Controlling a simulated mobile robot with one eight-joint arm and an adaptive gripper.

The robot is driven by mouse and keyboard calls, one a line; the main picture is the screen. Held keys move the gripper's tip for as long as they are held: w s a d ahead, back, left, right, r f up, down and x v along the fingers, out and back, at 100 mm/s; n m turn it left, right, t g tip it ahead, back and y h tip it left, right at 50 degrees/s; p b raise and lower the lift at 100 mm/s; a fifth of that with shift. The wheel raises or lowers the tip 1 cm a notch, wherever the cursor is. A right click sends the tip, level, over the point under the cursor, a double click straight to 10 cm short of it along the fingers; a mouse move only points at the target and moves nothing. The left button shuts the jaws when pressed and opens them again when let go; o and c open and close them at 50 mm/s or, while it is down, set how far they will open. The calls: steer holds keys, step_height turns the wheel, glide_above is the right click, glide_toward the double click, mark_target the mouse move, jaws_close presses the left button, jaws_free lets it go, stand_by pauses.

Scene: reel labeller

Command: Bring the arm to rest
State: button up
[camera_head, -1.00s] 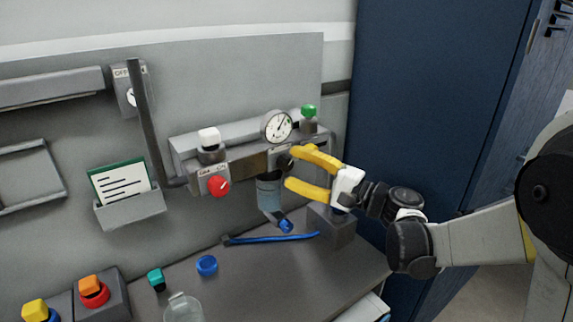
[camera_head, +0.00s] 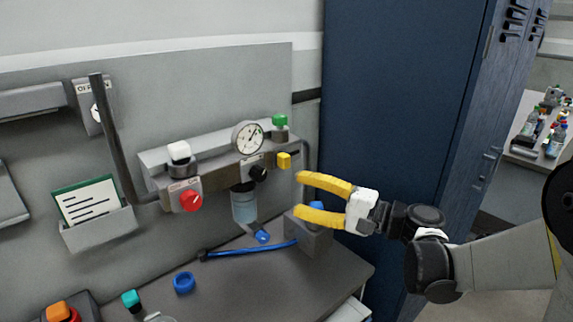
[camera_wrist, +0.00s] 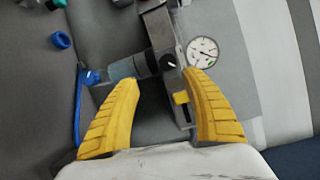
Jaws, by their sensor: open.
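My gripper (camera_head: 305,196) has two yellow fingers on a white palm. It is open with nothing between the fingers, in the air in front of the right part of the wall-mounted unit. In the wrist view my gripper (camera_wrist: 167,112) spreads over the unit, with a yellow knob (camera_wrist: 181,98) showing between the fingers. The same yellow knob (camera_head: 284,160) shows in the head view, apart from the fingertips. My arm reaches in from the right edge.
The unit carries a gauge (camera_head: 248,138), a red knob (camera_head: 190,201), a black knob (camera_head: 258,174) and a clear bowl (camera_head: 244,205). A blue hose (camera_head: 250,250) lies on the bench (camera_head: 225,285) below. A dark blue cabinet (camera_head: 400,90) stands behind my gripper.

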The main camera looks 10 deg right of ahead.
steer(key=s+a+f+n+g+h, duration=0.2)
steer(key=s+f+n+g+h, duration=0.1)
steer(key=s+f+h, duration=0.55)
steer(key=s+d+f+n+h, duration=0.1)
steer(key=s+d+n+h, duration=0.4)
steer(key=s+d, duration=0.6)
steer(key=shift+s+f+h, duration=0.25)
steer(key=shift+s+h, duration=0.1)
steer(key=shift+h, duration=0.4)
stand_by(1.5)
